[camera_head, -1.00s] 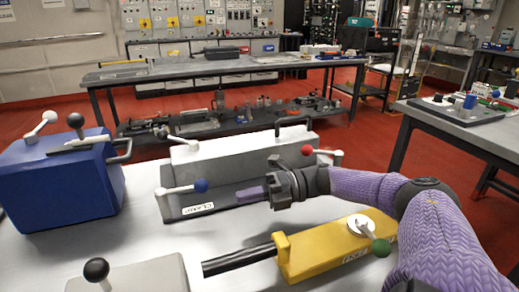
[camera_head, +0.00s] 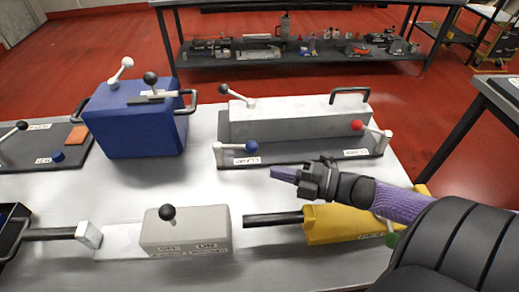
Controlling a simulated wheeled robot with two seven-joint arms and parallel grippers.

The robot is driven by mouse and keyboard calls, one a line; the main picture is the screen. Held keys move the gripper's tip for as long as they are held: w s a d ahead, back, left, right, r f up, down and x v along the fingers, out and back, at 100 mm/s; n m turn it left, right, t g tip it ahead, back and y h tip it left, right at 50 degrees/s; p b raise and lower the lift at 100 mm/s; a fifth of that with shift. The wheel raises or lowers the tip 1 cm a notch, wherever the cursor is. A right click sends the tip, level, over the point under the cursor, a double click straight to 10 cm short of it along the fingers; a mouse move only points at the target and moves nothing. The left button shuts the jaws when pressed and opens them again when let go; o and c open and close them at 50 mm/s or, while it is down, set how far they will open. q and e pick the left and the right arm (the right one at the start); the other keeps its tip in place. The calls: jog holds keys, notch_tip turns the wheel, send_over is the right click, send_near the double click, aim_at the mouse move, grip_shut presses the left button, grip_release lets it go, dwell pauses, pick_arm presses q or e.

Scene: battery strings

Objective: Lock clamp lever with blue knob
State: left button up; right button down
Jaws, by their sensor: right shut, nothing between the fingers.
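The clamp lever with the blue knob (camera_head: 251,147) sits at the front left corner of the dark clamp base (camera_head: 290,152). Its white arm runs left from the knob to a white post, beside a CLAMP label. My right gripper (camera_head: 283,174) comes in from the right. It is shut and empty, its fingertips pointing left, a little right of and nearer than the blue knob, with a gap between them. A second lever with a red knob (camera_head: 357,125) stands at the base's right end. My left gripper is out of view.
A light grey block (camera_head: 298,121) with a black handle stands on the clamp base. A blue box (camera_head: 135,125) with levers stands to the left. In front are a grey switch box (camera_head: 185,231) and a yellow tool (camera_head: 335,222), partly under my right arm.

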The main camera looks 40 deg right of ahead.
aim_at(251, 147)
jog(key=b+x, duration=0.1)
jog(key=x, duration=0.1)
jog(key=b+x, duration=0.1)
jog(key=x, duration=0.2)
jog(key=shift+w+f, duration=0.2)
jog(key=shift+w, duration=0.1)
jog(key=shift+w+d+f+b, duration=0.3)
jog(key=shift+w+d+b, duration=0.4)
jog(key=shift+w+d, duration=0.5)
jog(key=shift+w, duration=0.05)
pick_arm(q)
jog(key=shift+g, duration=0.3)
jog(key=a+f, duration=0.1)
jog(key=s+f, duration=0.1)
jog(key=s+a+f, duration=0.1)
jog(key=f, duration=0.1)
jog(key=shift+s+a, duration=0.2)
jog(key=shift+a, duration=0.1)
pick_arm(e)
jog(key=shift+r, duration=0.15)
jog(key=shift+d, duration=0.1)
